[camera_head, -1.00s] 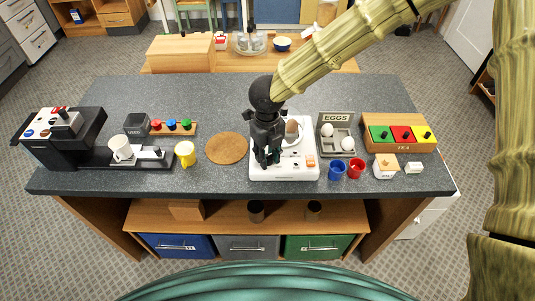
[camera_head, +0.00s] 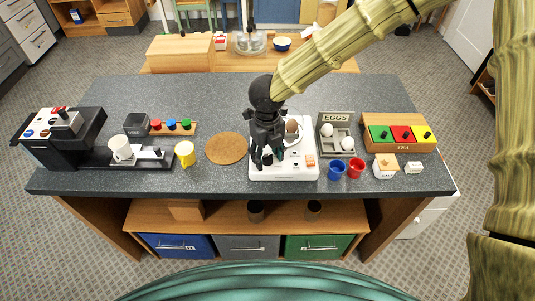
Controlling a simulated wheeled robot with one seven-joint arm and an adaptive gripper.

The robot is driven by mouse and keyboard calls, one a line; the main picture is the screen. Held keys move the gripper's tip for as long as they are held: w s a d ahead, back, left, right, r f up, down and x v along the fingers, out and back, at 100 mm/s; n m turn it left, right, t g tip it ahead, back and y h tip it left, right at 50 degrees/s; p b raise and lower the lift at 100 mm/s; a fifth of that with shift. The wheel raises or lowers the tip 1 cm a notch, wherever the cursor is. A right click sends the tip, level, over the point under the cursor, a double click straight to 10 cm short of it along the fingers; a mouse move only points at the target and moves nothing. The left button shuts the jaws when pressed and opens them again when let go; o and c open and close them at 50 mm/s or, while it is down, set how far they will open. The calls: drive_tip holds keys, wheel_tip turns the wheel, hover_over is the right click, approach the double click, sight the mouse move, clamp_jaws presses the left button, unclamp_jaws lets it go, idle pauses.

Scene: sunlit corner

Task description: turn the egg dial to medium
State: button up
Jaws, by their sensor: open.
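The white egg cooker (camera_head: 297,173) sits on the grey counter (camera_head: 220,95), right of the middle. A brown egg (camera_head: 292,125) shows at its upper part, beside my gripper. My gripper (camera_head: 267,163) is above the left front of the cooker, pointing down, with its fingers apart. A dark knob shows small between and below the fingers. The gripper covers much of the cooker's left side, so the dial's setting and any contact with it cannot be told. An orange-red label or switch (camera_head: 310,163) shows at the cooker's front right.
An egg tray (camera_head: 336,118) with white eggs stands right of the cooker. Blue (camera_head: 336,170) and red (camera_head: 356,168) cups stand close to its front right. A round cork mat (camera_head: 226,148) lies to its left. The counter behind is clear.

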sight(268, 155)
wheel_tip(268, 155, up, 12)
idle(0.6)
idle(0.4)
